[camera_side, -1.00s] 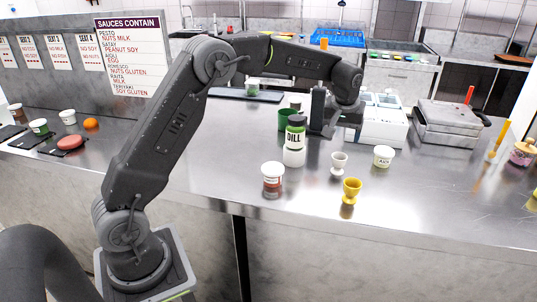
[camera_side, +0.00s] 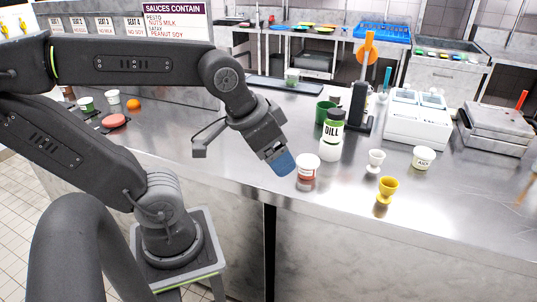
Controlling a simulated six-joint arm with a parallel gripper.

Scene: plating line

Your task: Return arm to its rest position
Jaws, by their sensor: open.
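My gripper (camera_side: 242,155) shows in the side view, left of the middle, over the front part of the steel counter (camera_side: 225,165). Its two sides look spread apart, a dark bent part on the left and a blue-tipped part on the right. I see nothing held between them. The arm is folded back, with its upper link running across the picture's left side and the wrist angled down. The blue tip appears close to a white tub with a red label (camera_side: 308,167); I cannot tell the gap in depth.
A dill bottle (camera_side: 332,135), a green cup (camera_side: 324,112), a white egg cup (camera_side: 375,160), a yellow egg cup (camera_side: 387,190) and a white tub (camera_side: 423,158) stand right of the gripper. Behind are a black stand (camera_side: 358,112), a white appliance (camera_side: 417,122) and a grill press (camera_side: 495,130).

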